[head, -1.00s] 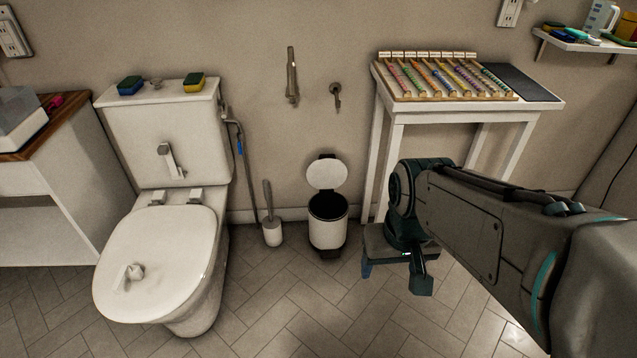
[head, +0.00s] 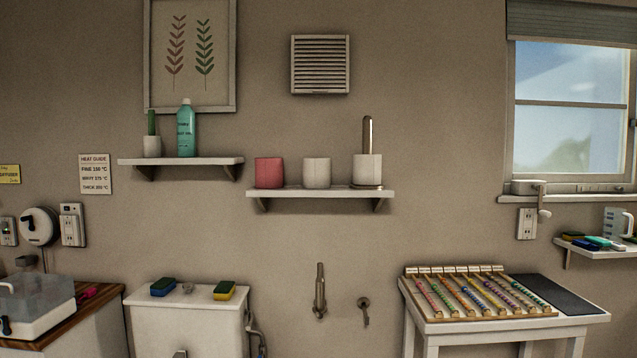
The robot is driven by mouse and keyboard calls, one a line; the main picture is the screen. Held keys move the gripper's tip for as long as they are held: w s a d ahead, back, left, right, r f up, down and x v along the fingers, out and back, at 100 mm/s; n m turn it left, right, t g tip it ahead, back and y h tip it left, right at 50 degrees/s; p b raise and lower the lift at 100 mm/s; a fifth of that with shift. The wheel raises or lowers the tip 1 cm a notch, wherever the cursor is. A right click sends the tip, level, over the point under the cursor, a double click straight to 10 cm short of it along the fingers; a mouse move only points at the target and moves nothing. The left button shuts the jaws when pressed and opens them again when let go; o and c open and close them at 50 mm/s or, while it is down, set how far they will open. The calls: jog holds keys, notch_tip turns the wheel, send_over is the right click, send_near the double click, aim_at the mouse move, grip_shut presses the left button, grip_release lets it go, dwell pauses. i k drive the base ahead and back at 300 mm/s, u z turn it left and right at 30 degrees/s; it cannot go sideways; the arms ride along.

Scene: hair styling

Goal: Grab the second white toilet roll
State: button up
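In the head view, a white roll (head: 316,173) stands upright in the middle of a wall shelf. A second white roll (head: 367,169) stands at the right end of the shelf, around a metal post (head: 367,131) that sticks up above it. A red roll (head: 269,173) stands at the left end. The rolls stand apart with small gaps. My gripper and arm are not in view.
The rolls' shelf (head: 320,194) is on the wall above a hook. A higher shelf (head: 190,161) at left holds a bottle (head: 186,130) and a potted cactus (head: 152,140). A white table (head: 430,325) with bead rows stands at lower right. The wall in front of the shelf is clear.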

aim_at(317, 171)
jog(key=u, duration=0.55)
jog(key=i, duration=1.95)
jog(key=z, duration=0.55)
